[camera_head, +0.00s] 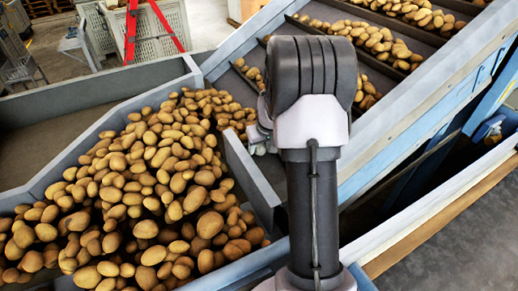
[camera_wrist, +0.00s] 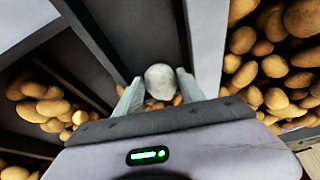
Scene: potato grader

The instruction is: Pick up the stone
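The stone (camera_wrist: 161,82) is pale grey and rounded, and shows in the wrist view between the tips of my gripper (camera_wrist: 159,78). The two fingers stand apart, one on each side of the stone, with a narrow gap visible at the left finger. Contact at the right finger is hard to judge. A few potatoes show just below the stone, between the fingers. In the camera_head view my arm hides the stone and most of the gripper.
A conveyor with raised slats (camera_head: 388,22) carries potatoes at the upper right. A large bin of potatoes (camera_head: 150,190) lies to the left. A grey side wall (camera_wrist: 207,45) stands close to the right finger in the wrist view. A blue-grey frame (camera_head: 420,95) borders the conveyor.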

